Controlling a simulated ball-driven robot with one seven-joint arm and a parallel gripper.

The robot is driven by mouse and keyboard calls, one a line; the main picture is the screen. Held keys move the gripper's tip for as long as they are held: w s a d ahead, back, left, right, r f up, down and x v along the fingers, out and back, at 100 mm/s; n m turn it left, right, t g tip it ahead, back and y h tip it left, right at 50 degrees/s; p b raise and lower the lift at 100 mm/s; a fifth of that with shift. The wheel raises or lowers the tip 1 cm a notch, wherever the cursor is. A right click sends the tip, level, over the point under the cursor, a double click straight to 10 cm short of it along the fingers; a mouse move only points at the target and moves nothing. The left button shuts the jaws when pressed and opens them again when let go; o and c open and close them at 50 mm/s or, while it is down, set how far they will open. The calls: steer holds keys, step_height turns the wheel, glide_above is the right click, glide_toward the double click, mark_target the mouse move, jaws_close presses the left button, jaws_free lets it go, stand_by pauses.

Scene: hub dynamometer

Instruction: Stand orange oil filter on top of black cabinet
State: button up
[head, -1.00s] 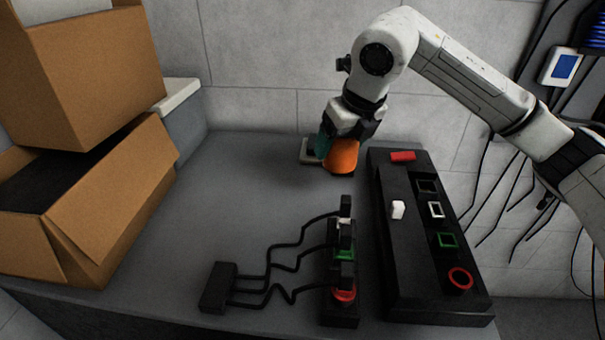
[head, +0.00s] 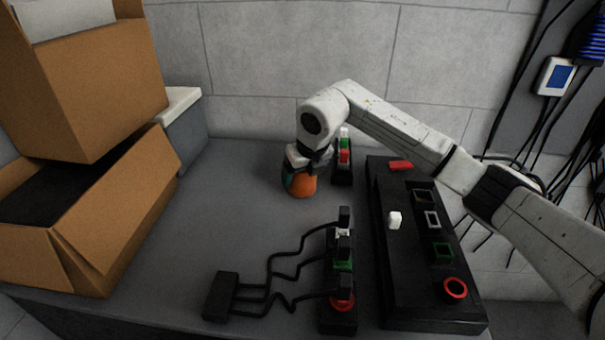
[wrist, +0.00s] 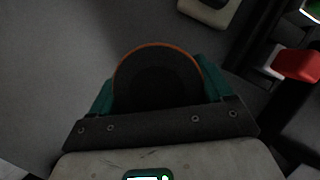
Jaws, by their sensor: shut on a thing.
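The orange oil filter (head: 303,187) is held between the teal fingers of my gripper (head: 297,181), at the middle of the dark grey worktop (head: 225,210) in the head view. In the wrist view the filter (wrist: 158,85) shows as a dark round end with a thin orange rim, and the fingers of my gripper (wrist: 158,98) close on both sides of it. My gripper hides the filter's upper part in the head view. I cannot tell whether its lower end touches the worktop. No separate black cabinet can be made out for certain.
A black block with white, green and red pieces (head: 344,157) stands just right of the filter. A long black panel (head: 395,270) lies further right. Cabled plugs (head: 343,260) and a black box (head: 220,297) are nearer. Cardboard boxes (head: 90,220) fill the left. The worktop's middle-left is clear.

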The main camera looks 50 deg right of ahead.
steer(key=shift+f, duration=0.3)
steer(key=shift+f, duration=0.2)
steer(key=o, duration=1.2)
steer(key=shift+r, duration=0.1)
steer(key=b+v, duration=0.1)
steer(key=v, duration=1.1)
steer(key=shift+r, duration=0.1)
